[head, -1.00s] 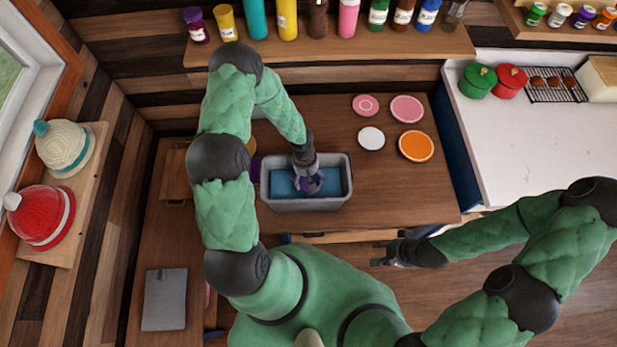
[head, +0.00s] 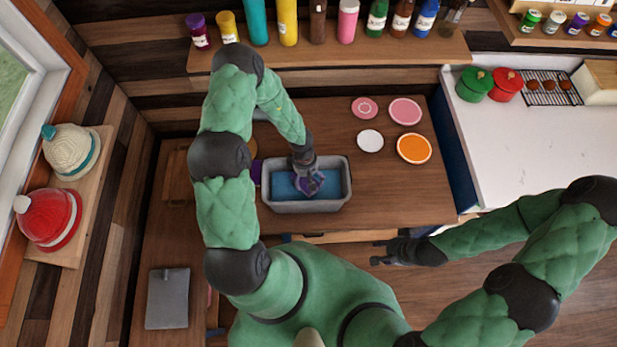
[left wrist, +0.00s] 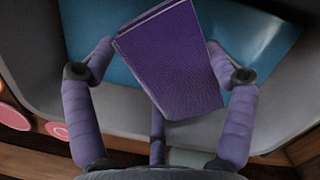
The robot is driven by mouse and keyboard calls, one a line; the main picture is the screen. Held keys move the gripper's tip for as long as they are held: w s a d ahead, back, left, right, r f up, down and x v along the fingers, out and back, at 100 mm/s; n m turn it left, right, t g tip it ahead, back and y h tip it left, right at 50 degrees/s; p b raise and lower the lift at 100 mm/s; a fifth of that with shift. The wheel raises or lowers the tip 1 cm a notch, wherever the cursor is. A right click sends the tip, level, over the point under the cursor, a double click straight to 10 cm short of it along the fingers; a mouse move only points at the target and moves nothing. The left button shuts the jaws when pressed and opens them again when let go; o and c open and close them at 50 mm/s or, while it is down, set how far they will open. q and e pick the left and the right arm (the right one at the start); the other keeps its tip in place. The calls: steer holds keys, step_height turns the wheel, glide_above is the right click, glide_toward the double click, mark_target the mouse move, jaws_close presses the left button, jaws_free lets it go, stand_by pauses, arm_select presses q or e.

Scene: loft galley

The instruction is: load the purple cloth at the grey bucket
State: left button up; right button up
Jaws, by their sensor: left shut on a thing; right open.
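The grey bucket (head: 305,207) stands on the wooden counter, with a flat blue layer (head: 283,184) inside it. My left gripper (head: 309,186) reaches down into the bucket's opening. In the left wrist view its purple fingers (left wrist: 157,60) are shut on the folded purple cloth (left wrist: 178,65), which lies between them over the blue layer. I cannot tell whether the cloth touches the blue layer. In the head view the gripper mostly hides the cloth. My right gripper (head: 380,252) is open and empty, in front of the counter, to the right of the bucket.
Pink, white and orange plates (head: 414,148) lie right of the bucket. A purple object (head: 256,173) beside its left end is partly hidden by my arm. A shelf of bottles (head: 330,52) runs along the back. Red and green pots (head: 505,84) stand on the white counter.

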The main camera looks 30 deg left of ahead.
arm_select(q)
steer(key=shift+w+r+p, duration=0.1)
steer(key=shift+r+p, duration=2.4)
steer(key=shift+p, duration=0.65)
steer(key=shift+r, duration=0.1)
